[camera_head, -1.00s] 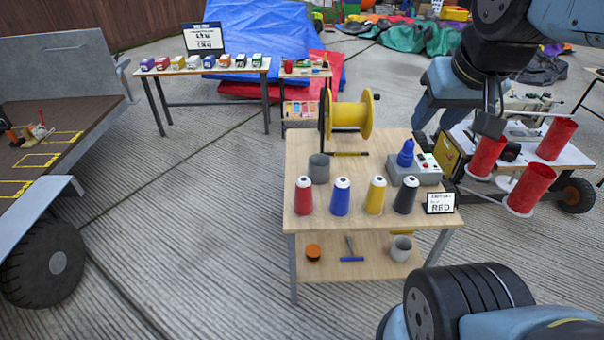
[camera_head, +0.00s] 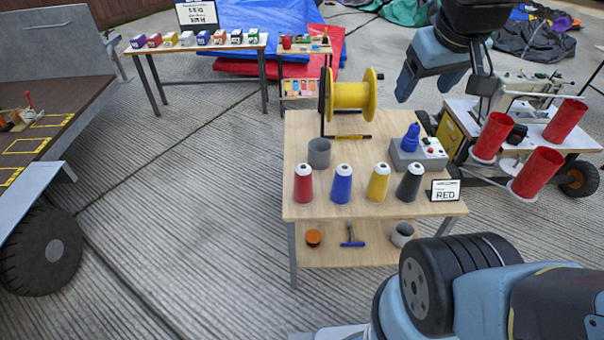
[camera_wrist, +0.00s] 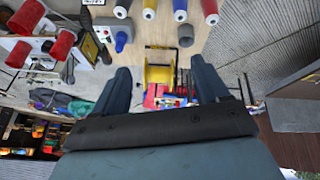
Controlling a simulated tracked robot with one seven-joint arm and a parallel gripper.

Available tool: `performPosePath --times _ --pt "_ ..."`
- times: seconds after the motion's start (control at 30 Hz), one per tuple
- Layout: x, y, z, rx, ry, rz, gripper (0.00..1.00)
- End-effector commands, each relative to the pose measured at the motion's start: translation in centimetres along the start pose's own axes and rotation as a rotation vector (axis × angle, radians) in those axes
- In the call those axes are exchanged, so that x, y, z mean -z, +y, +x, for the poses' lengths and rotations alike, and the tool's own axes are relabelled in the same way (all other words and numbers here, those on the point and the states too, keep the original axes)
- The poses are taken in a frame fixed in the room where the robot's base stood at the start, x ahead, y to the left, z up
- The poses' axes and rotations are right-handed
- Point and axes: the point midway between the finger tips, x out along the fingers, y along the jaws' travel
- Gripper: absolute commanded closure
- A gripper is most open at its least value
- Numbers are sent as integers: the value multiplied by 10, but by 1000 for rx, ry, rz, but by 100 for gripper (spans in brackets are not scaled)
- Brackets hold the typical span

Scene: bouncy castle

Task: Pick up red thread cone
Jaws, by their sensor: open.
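The red thread cone (camera_head: 303,184) stands upright at the left end of a front row on a small wooden table (camera_head: 300,209). Blue (camera_head: 341,185), yellow (camera_head: 378,184) and black (camera_head: 410,184) cones stand to its right. In the wrist view the red cone (camera_wrist: 210,11) is at the top edge, partly cut off. My gripper (camera_head: 428,92) is open and empty, in the air behind and right of the cones, well apart from the red one. Its two fingers (camera_wrist: 160,77) are spread in the wrist view.
A yellow spool (camera_head: 351,95), grey cup (camera_head: 319,153), grey box with a blue top (camera_head: 418,152) and "RED" sign (camera_head: 445,190) share the tabletop. The floor left of the table is clear.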

Motion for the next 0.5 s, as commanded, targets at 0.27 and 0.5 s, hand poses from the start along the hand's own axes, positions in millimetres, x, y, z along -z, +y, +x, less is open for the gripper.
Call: performPosePath --times 0.27,0.5 --pt "44 -8 56 -59 -102 -478 7" --pt "78 -29 112 -62 -171 -916 7"
